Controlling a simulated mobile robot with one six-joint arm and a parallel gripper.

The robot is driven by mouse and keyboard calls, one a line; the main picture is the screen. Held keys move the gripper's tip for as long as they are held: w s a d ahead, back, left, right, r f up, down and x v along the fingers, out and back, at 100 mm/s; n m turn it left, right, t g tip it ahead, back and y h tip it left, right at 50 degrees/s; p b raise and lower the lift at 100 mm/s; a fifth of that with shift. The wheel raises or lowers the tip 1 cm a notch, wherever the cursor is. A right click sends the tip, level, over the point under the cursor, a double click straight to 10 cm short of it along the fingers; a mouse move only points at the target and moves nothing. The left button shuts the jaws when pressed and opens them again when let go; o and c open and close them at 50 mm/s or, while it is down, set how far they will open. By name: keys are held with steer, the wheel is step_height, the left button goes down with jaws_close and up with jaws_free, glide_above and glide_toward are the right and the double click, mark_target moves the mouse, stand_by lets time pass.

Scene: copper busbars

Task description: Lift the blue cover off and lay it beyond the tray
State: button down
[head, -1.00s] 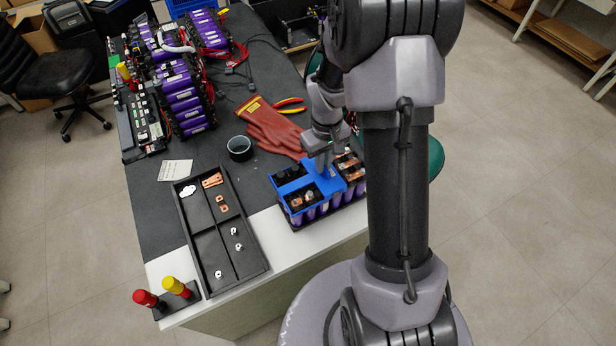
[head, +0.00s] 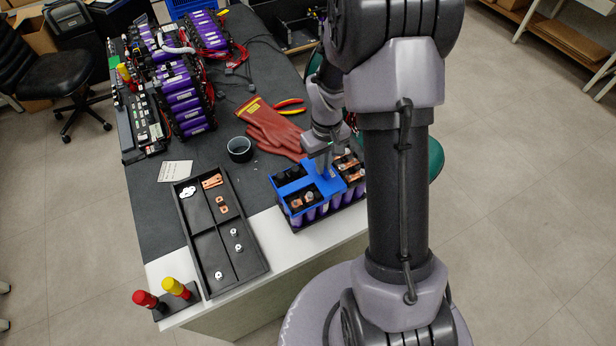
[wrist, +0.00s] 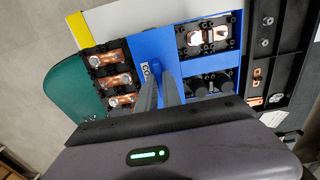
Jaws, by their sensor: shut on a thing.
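The blue cover (head: 299,187) sits over the left part of the battery module (head: 325,210) at the table's front right. In the wrist view the blue cover (wrist: 180,48) frames openings with black terminals and a copper busbar (wrist: 208,38) showing through. My gripper (head: 322,165) is above the cover and shut on its upright blue tab; in the wrist view the fingers (wrist: 158,80) close around it. The cover still appears level on the module. The black tray (head: 220,230) lies to the left of the module and holds copper and silvery parts in its compartments.
A white card (head: 174,171) lies behind the tray. Red and yellow handled tools (head: 160,297) stand at the front left corner. Purple battery packs (head: 185,100) fill the back left.

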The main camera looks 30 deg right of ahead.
steer(key=shift+r, duration=0.1)
stand_by(0.5)
step_height(320, 180, up, 5)
steer(key=p, duration=0.4)
steer(key=shift+r, duration=0.1)
